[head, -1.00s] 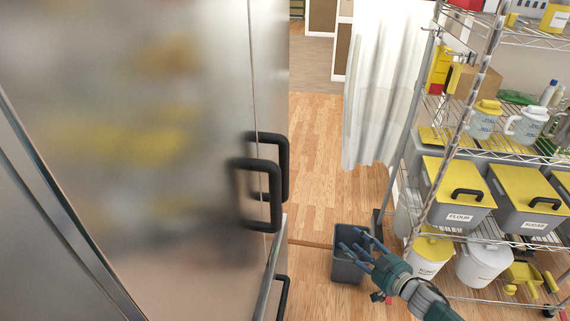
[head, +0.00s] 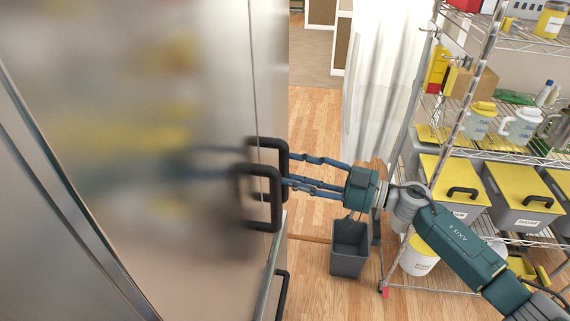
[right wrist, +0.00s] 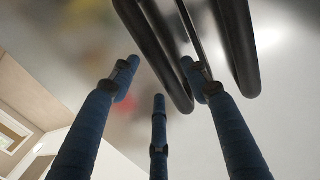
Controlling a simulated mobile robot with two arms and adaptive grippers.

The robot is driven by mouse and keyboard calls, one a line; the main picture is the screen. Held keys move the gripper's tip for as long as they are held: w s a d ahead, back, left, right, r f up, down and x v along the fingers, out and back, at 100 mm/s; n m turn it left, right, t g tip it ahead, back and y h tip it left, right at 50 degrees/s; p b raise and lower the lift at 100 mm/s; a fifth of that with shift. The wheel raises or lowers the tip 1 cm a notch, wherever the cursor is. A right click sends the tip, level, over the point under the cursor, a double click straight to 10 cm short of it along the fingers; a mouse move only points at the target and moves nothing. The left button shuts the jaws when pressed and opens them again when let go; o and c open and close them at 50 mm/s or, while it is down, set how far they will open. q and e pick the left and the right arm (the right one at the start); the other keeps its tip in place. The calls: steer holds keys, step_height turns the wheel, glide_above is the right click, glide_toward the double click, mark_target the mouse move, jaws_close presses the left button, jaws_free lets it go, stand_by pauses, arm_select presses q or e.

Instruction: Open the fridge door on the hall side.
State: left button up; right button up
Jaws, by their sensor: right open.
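The fridge (head: 150,110) is a tall steel unit filling the left of the head view. Its two doors look closed, with a vertical seam between them. A nearer black handle (head: 277,207) and a farther black handle (head: 268,142), towards the hall, stand side by side at the seam. My right gripper (head: 287,168) is open, its blue fingers pointing left at the handles. In the right wrist view the handles (right wrist: 160,60) (right wrist: 238,45) lie just ahead, and one fingertip shows between them. Contact cannot be told. My left gripper is not in view.
A wire shelf rack (head: 450,280) with yellow-lidded bins (head: 455,180) stands at the right, behind my right arm. A grey waste bin (head: 349,262) stands on the floor below my gripper. A white curtain (head: 375,80) hangs beyond. Wooden floor (head: 315,125) is clear towards the hall.

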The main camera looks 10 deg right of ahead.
mark_target(286, 170)
steer(key=shift+p+x, duration=0.35)
steer(key=shift+x, duration=1.25)
jaws_close()
